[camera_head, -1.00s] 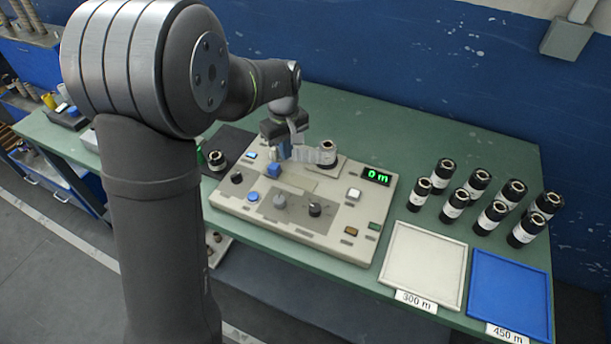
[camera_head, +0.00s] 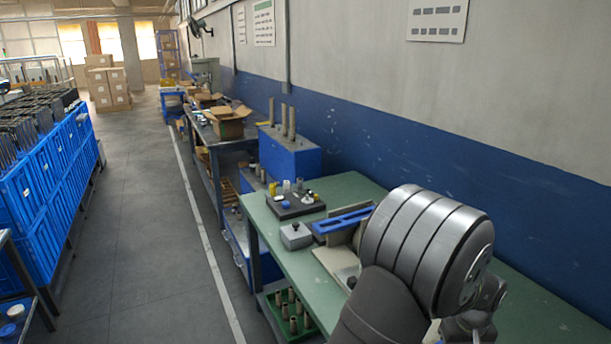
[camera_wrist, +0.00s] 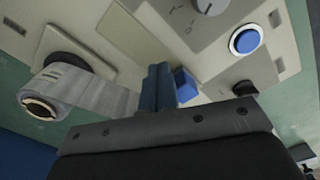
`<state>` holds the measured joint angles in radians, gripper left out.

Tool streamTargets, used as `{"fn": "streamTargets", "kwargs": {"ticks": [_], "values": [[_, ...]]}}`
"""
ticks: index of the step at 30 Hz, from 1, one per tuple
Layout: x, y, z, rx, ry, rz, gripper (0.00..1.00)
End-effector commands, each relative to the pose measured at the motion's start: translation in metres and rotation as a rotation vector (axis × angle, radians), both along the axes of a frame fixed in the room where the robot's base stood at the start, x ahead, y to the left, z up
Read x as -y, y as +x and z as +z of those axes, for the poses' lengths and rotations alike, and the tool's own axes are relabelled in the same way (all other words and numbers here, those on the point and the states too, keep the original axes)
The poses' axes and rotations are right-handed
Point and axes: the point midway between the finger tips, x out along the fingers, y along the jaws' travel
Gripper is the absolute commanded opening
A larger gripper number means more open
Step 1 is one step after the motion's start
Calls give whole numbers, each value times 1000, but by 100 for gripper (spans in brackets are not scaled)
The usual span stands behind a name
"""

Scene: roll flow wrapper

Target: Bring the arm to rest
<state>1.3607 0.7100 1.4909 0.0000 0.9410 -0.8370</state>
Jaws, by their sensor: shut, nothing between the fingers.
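My gripper (camera_wrist: 158,76) shows in the wrist view with its two blue fingers together and nothing between them. It hangs over the beige control panel (camera_wrist: 84,20) of the wrapper. A blue block (camera_wrist: 186,86) on the panel is close beside the fingers; I cannot tell whether they touch. In the head view my arm fills the lower right, and the gripper is out of sight.
In the wrist view, a blue round button (camera_wrist: 246,40), a grey knob (camera_wrist: 209,4) and a black knob (camera_wrist: 246,88) stand on the panel. In the head view, the green bench (camera_head: 346,189) holds a dark tray (camera_head: 290,209) and a grey box (camera_head: 296,236). The aisle floor (camera_head: 150,240) is clear.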

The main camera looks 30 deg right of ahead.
Motion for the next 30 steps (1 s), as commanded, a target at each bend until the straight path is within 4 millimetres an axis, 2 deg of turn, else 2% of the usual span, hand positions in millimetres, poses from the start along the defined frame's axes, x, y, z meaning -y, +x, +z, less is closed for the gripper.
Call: {"fn": "streamTargets", "kwargs": {"ticks": [4, 17, 23, 30], "values": [[-1, 0, -11, 0, 1, 0, 0], [0, 3, -7, 0, -1, 0, 0], [1, 0, 15, 1, -4, 0, 0], [1, 0, 62, 1, -5, 0, 0]]}}
